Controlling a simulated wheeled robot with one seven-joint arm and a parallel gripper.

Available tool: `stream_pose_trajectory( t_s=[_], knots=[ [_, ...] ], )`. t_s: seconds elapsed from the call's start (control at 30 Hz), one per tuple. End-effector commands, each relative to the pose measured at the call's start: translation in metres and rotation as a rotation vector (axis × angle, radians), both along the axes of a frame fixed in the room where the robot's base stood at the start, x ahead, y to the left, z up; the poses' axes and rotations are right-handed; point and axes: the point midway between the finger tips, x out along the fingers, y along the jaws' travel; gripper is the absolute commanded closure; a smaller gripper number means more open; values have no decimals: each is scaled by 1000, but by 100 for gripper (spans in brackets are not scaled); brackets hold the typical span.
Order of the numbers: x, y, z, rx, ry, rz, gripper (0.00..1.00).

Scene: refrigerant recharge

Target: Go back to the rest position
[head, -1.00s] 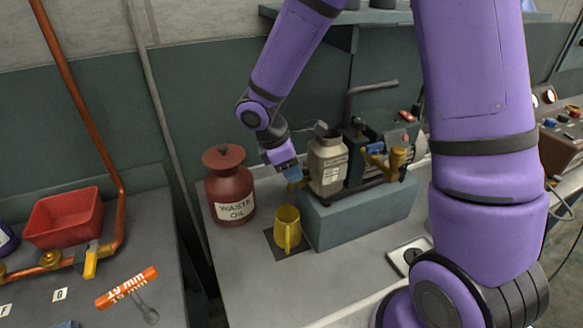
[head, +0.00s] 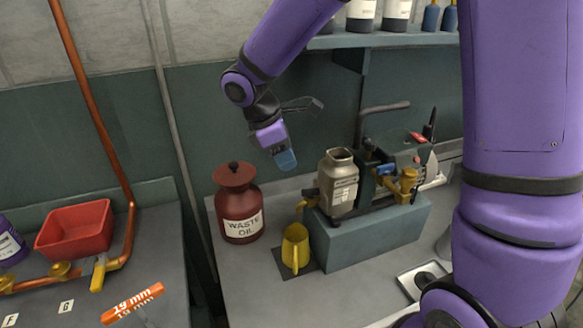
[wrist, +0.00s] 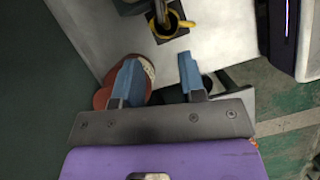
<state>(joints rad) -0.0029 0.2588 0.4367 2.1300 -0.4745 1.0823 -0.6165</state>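My gripper (head: 286,160) hangs in the air above and between the red waste oil can and the pump, touching neither. In the wrist view my gripper (wrist: 158,80) has its two blue fingers apart with nothing between them. The waste oil can (head: 237,204) stands upright on the bench, and part of it shows behind the left finger in the wrist view (wrist: 139,82). The pump (head: 372,182) with its beige reservoir (head: 338,184) sits on a blue-grey block (head: 372,238). A yellow mug (head: 295,248) stands below the pump's brass spout.
A shelf (head: 400,40) with bottles hangs above the pump. A small white tray (head: 418,280) lies right of the block.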

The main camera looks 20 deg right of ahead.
Motion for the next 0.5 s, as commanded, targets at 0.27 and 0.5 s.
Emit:
stream_pose_trajectory(
  t_s=[0.27,0.5],
  knots=[
    [0,2,5,1,1,0,63],
    [0,2,5,1,0,0,63]
  ],
)
